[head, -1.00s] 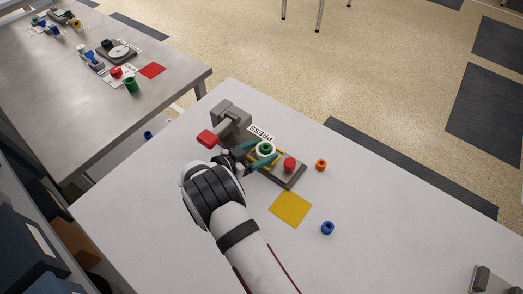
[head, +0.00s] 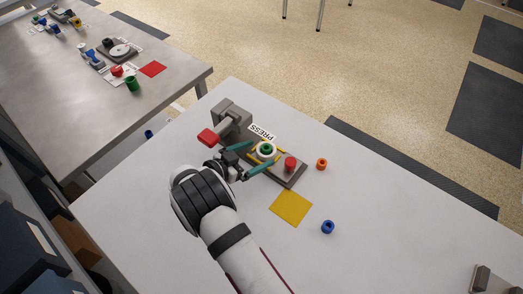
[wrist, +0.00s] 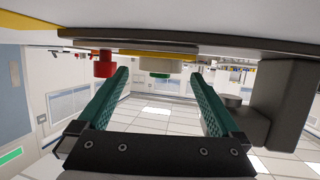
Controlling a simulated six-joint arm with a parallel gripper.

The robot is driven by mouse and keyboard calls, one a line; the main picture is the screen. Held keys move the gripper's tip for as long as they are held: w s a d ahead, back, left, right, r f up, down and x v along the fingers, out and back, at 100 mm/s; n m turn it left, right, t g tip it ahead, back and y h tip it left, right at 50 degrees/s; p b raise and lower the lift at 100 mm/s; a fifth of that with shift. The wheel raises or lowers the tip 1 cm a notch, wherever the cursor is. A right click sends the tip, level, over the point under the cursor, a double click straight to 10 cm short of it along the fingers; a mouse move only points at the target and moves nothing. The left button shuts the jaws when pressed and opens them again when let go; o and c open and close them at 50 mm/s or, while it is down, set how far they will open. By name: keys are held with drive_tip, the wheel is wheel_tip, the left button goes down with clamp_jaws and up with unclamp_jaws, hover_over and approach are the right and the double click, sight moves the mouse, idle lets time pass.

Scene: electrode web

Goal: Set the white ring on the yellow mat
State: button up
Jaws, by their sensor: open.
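The white ring (head: 264,156) sits around a green piece (head: 267,149) on the dark base (head: 291,179) of the press, beside a red knob (head: 290,163). My gripper (head: 261,153) is open, with its teal fingers pointing at the ring from the left. In the wrist view, the white ring (wrist: 158,66) shows between and beyond the fingertips (wrist: 160,74), apart from both, with the green piece below it. The yellow mat (head: 290,208) lies flat and bare on the table in front of the press base.
An orange ring (head: 321,164) and a blue ring (head: 328,227) lie to the right.

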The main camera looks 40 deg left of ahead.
drive_tip(key=v, duration=1.3)
drive_tip(key=w+d+r+m+g+h, duration=0.1)
drive_tip(key=w+d+r+g+h, duration=0.2)
drive_tip(key=d, duration=0.6)
drive_tip(key=w+d+r+m+g, duration=0.1)
drive_tip(key=w+d+r+g, duration=0.3)
drive_tip(key=d, duration=0.5)
drive_tip(key=w+d+r+m+g+h, duration=0.1)
drive_tip(key=d+r+g+h, duration=0.15)
drive_tip(key=d+r, duration=0.45)
drive_tip(key=s+d+g+y, duration=0.2)
drive_tip(key=s+d+g, duration=0.15)
drive_tip(key=d, duration=0.35)
drive_tip(key=s+d+g+y, duration=0.2)
drive_tip(key=s+d+y, duration=0.1)
drive_tip(key=s+d, duration=0.3)
drive_tip(key=s+d+t+y, duration=0.1)
drive_tip(key=s+y, duration=0.4)
drive_tip(key=s, duration=0.1)
drive_tip(key=shift+s+d+r, duration=0.3)
drive_tip(key=shift+s+r, duration=0.05)
drive_tip(key=shift+w, duration=0.1)
